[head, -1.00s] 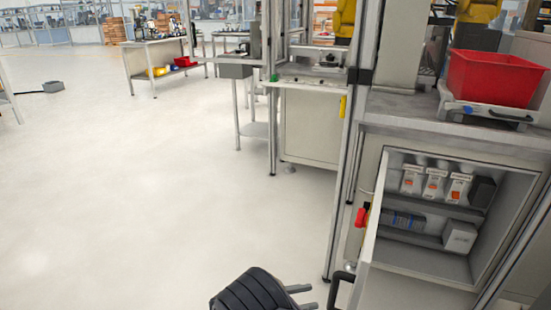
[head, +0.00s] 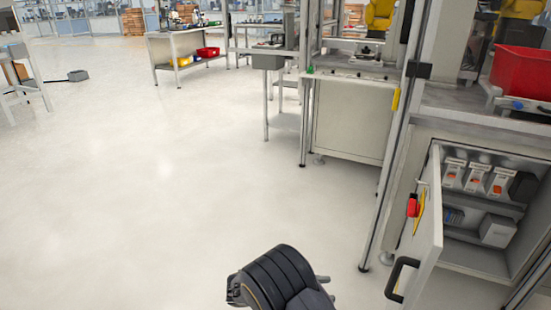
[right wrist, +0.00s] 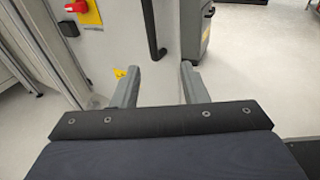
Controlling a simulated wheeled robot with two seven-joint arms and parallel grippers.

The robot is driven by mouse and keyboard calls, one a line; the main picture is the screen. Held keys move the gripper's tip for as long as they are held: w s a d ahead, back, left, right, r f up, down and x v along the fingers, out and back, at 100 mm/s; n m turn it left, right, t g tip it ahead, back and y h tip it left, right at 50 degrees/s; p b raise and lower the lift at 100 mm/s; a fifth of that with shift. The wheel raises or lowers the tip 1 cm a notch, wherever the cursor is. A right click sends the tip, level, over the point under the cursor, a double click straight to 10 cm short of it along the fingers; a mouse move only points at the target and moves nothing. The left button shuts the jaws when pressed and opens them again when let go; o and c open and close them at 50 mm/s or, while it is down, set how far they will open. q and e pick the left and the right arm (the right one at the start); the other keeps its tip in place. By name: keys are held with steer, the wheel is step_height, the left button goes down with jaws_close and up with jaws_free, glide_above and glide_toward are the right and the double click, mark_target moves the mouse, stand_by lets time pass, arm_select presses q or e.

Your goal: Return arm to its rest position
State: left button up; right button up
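My right gripper (head: 325,286) is at the bottom of the head view, left of the open cabinet door (head: 424,232). Its dark wrist hides part of the fingers there. In the right wrist view, the two grey fingers (right wrist: 160,72) are spread apart with nothing between them. The door's black handle (head: 400,278) is apart from the fingers, to their right in the head view. In the right wrist view, the handle (right wrist: 152,30) shows beyond the fingertips. My left gripper is not in view.
The open cabinet (head: 470,258) holds electrical parts on two shelves. A red bin (head: 521,75) sits above the cabinet. Wide bare floor (head: 150,200) lies to the left.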

steer(key=s+d+r+m+g+y, duration=0.5)
steer(key=s+d+r+m+y, duration=0.35)
steer(key=d+y, duration=0.2)
steer(key=s+a+r+m+t+y, duration=0.1)
steer(key=s+r+m+t+y, duration=0.4)
steer(key=s, duration=0.3)
steer(key=s+a+r+m+t+y, duration=0.1)
steer(key=s+r+m+t+y, duration=0.1)
steer(key=s+m+t+y, duration=0.4)
step_height(320, 180, up, 24)
steer(key=s+g+p, duration=0.1)
steer(key=p, duration=2.3)
steer(key=shift+r+m+g+h, duration=0.25)
steer(key=shift+m+g+h, duration=0.1)
steer(key=shift+h, duration=0.1)
steer(key=shift+s+d, duration=0.1)
steer(key=shift+d, duration=0.05)
